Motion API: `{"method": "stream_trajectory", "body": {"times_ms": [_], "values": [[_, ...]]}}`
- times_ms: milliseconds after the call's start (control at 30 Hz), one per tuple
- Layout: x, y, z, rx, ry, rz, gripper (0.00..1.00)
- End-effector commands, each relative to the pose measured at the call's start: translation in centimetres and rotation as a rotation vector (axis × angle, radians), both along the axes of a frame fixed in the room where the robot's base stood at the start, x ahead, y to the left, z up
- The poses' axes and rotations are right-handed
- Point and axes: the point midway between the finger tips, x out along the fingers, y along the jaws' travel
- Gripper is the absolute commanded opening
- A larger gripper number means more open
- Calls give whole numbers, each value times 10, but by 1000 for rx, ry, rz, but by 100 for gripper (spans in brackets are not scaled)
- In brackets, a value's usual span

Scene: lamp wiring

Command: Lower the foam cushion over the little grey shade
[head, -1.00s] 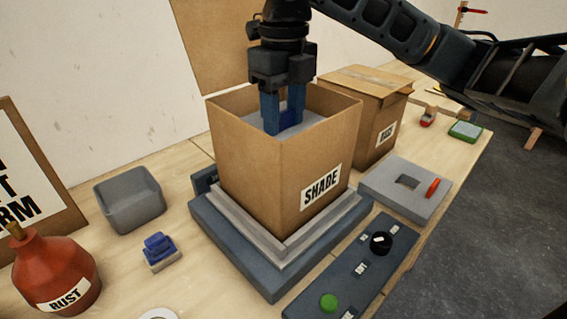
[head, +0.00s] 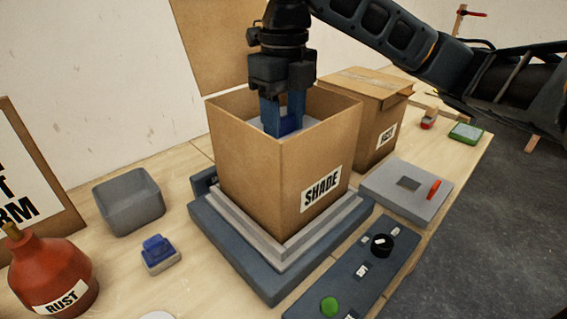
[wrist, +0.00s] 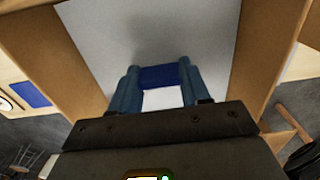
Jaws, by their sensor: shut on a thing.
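The foam cushion (head: 312,124) is a light grey slab inside the open cardboard box marked SHADE (head: 250,165). It also fills much of the box in the wrist view (wrist: 215,35). A blue grip piece (wrist: 160,77) stands on the cushion. My gripper (head: 284,124) reaches down through the box's open top, its blue fingers shut on that blue piece. The cushion lies below the rim; its underside and how far down it sits are hidden by the walls. The little grey shade is not visible.
The box stands on a stepped grey base (head: 262,275). A closed carton (head: 372,95) is close behind it to the right. A control strip (head: 350,270) lies in front, a slotted grey block (head: 405,190) to the right. A grey bin (head: 130,205) and red RUST bottle (head: 55,270) are left.

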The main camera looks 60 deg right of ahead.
Motion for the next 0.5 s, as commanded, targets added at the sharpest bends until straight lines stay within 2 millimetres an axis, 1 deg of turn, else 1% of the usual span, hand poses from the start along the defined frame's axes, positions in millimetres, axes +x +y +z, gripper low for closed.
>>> {"method": "stream_trajectory", "body": {"times_ms": [167,200,400,500], "values": [[0,0,0,0,0,0,17],[0,0,0,0,0,0,49],[0,0,0,0,-1,0,68],[0,0,0,0,-1,0,76]]}}
